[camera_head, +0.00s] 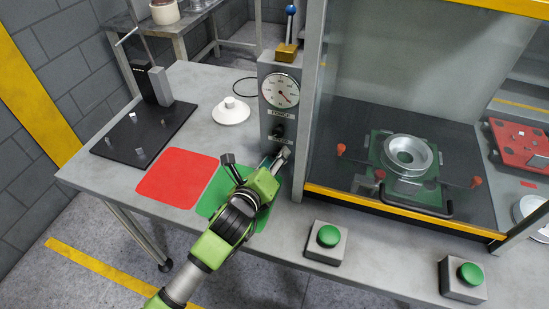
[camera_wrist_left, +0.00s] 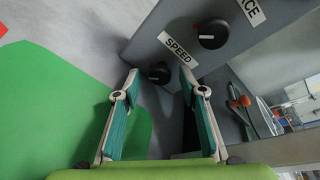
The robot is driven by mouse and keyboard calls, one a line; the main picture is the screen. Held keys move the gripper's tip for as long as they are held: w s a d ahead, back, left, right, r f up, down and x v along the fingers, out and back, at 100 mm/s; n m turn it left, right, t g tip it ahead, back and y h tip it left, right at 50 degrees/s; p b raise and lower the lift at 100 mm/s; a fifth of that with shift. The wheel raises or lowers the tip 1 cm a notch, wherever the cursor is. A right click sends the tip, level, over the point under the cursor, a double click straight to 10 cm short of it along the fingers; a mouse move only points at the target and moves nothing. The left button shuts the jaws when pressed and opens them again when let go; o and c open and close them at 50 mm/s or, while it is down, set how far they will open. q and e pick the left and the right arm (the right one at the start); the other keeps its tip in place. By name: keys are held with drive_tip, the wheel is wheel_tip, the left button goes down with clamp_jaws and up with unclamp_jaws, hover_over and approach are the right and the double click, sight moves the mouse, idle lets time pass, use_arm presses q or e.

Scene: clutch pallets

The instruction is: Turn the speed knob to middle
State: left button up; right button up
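The speed knob (camera_wrist_left: 158,72) is a small black knob below the white SPEED label (camera_wrist_left: 178,51) on the grey control box (camera_head: 268,117). In the left wrist view it sits between the two fingertips of my left gripper (camera_head: 273,160), with a gap on either side. The gripper is open, in front of the lower face of the box. In the head view the speed knob is hidden behind the gripper. A larger black force knob (camera_wrist_left: 211,34) with a white pointer mark is above the label. My right gripper is not in view.
A round gauge (camera_head: 281,91) is on the box above the knobs. Red (camera_head: 178,177) and green (camera_head: 208,203) mats lie on the table. Green push buttons (camera_head: 328,236) stand at the front edge. A glass-fronted press cell with a yellow frame (camera_head: 395,210) is on the right.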

use_arm(q)
clamp_jaws()
idle(0.3)
drive_tip(key=shift+d+r+m+y+p, duration=0.15)
drive_tip(key=shift+m+y+p, duration=0.35)
drive_tip(key=shift+m+p, duration=0.65)
drive_tip(key=shift+d+m+t+y+p, duration=0.1)
drive_tip(key=shift+m+t+y+p, duration=0.25)
drive_tip(key=shift+m, duration=0.4)
drive_tip(key=shift+f+m+p, duration=0.2)
drive_tip(key=shift+m+p, duration=0.1)
drive_tip(key=shift+m, duration=0.3)
drive_tip(key=shift+y, duration=0.35)
